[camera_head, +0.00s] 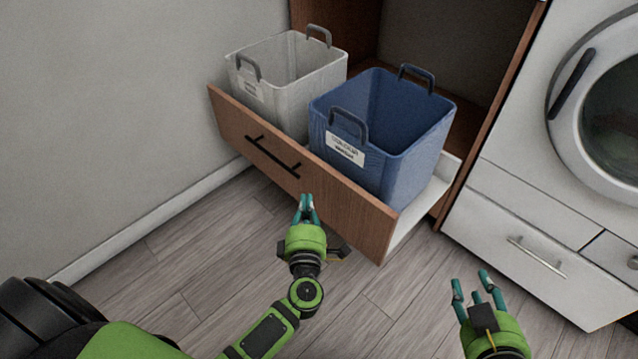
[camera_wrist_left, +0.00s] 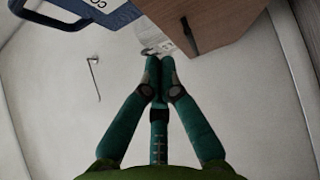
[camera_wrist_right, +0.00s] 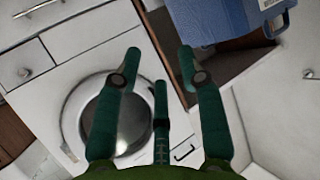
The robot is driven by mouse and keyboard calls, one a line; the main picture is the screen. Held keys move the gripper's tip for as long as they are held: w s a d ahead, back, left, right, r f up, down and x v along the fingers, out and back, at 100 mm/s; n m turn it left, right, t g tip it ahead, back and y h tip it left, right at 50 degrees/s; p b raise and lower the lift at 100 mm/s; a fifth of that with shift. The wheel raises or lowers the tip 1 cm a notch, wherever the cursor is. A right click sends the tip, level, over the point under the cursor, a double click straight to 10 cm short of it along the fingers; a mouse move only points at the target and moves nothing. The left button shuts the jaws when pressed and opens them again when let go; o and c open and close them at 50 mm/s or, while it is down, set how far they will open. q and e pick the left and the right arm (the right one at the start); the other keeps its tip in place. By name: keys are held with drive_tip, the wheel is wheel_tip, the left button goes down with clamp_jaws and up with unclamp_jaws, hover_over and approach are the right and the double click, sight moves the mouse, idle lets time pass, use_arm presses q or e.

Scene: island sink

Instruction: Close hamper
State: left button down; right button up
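The hamper is a pulled-out drawer with a wooden front (camera_head: 345,205) and a black bar handle (camera_head: 272,157). It holds a grey bin (camera_head: 270,100) and a blue bin (camera_head: 400,165). My left gripper (camera_head: 307,198) is in front of the drawer front, just right of and below the handle. Its fingertips are together in the left wrist view (camera_wrist_left: 161,62), with nothing visible between them. The drawer front (camera_wrist_left: 205,22) shows just past them; contact cannot be told. My right gripper (camera_head: 475,280) is open and empty, right of the drawer. The blue bin also shows in the right wrist view (camera_wrist_right: 225,22).
A white front-loading washer (camera_head: 590,125) on a drawer pedestal (camera_head: 530,235) stands right of the cabinet (camera_head: 515,65). A grey wall (camera_head: 110,110) is on the left. The wooden floor (camera_head: 215,235) before the hamper is clear.

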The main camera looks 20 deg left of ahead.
sight(319, 168)
use_arm(q)
drive_tip(key=w+b, duration=0.1)
drive_tip(key=w, duration=0.5)
drive_tip(key=shift+w+b, duration=0.35)
drive_tip(key=shift+w, duration=0.25)
use_arm(e)
drive_tip(key=w+a+r+n+t+y, duration=0.1)
drive_tip(key=a+r+t+y, duration=0.2)
drive_tip(key=r, duration=0.9)
drive_tip(key=shift+a+t+y, duration=0.3)
drive_tip(key=shift+a+t, duration=0.15)
drive_tip(key=shift+t, duration=1.35)
drive_tip(key=shift+w+d+f, duration=0.1)
drive_tip(key=shift+w, duration=0.1)
